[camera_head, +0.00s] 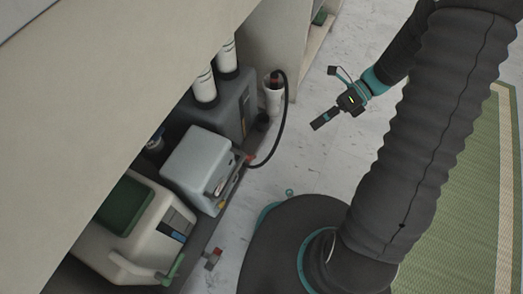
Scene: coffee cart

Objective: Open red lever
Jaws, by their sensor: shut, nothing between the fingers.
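A small red part (211,259), which looks like a lever or valve handle with grey beside it, sits low at the bottom middle, near the white container. Another small orange-red fitting (249,159) is at the right side of the grey box, where a black hose ends. I cannot tell for certain which of them is the red lever. My gripper (322,120) is shut and empty. It hangs in free space over the pale floor, pointing down-left, to the right of the grey box and apart from both red parts.
A beige counter edge covers the upper left. Under it stand a grey box (197,165), a white container (140,232) with a green lid, and a dark unit (222,105). A black hose (283,125) loops out to the right. Pale floor (305,165) is clear; a green mat (470,200) lies right.

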